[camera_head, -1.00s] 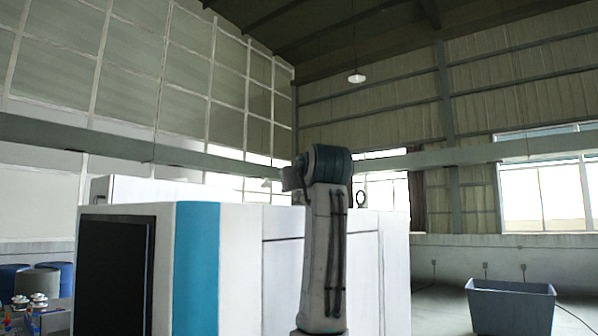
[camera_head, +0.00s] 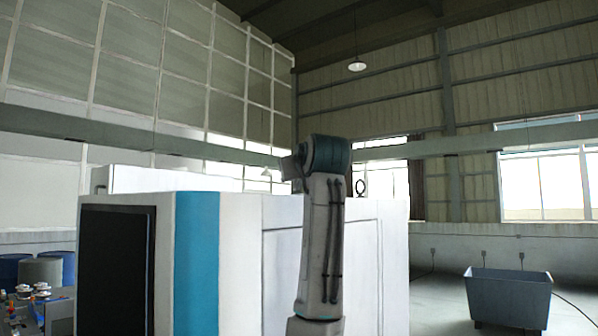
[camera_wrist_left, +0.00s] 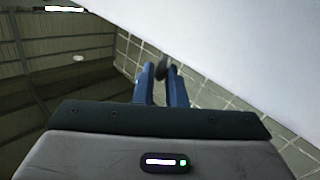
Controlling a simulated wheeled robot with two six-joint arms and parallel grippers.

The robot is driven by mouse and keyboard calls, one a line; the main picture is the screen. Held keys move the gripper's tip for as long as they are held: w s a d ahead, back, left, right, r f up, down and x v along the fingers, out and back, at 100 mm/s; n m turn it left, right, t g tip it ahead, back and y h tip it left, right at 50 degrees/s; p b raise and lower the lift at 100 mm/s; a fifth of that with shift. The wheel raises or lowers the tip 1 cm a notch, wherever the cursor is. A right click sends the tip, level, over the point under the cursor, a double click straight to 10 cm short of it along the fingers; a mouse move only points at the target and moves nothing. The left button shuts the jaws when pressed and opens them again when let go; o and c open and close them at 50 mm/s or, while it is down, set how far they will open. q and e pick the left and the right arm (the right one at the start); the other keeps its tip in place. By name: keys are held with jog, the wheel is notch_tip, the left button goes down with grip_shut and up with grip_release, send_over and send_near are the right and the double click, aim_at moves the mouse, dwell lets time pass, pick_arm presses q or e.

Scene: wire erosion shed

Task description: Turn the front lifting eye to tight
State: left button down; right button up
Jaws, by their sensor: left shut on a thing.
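The white machine cabinet (camera_head: 235,265) with a blue stripe and a dark front panel fills the middle of the head view. A small dark ring (camera_head: 360,187), which looks like a lifting eye, stands on its top just right of my arm. In the left wrist view my left gripper (camera_wrist_left: 161,84) has its two blue fingers close together around a dark, rounded piece (camera_wrist_left: 162,66), which looks like a lifting eye, beside the pale cabinet surface (camera_wrist_left: 240,40). My arm hides the left fingertips in the head view. The held eye's thread and seat cannot be made out. My right gripper is not in view.
A grey-blue bin (camera_head: 508,298) stands on the floor at the right. Blue and grey drums (camera_head: 40,271) and a cluttered bench (camera_head: 38,308) are at the lower left. A lamp (camera_head: 357,65) hangs high above.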

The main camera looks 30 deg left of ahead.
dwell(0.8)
pick_arm(q)
jog(key=c, duration=1.5)
grip_release()
jog(key=shift+d, duration=0.1)
jog(key=shift+s+d+f+b, duration=0.15)
jog(key=shift+s+d+b, duration=0.2)
jog(key=shift+b, duration=0.2)
jog(key=b+v, duration=0.5)
jog(key=v, duration=0.5)
jog(key=shift+r, duration=0.25)
jog(key=shift+w+a, duration=0.1)
jog(key=shift+c, duration=0.2)
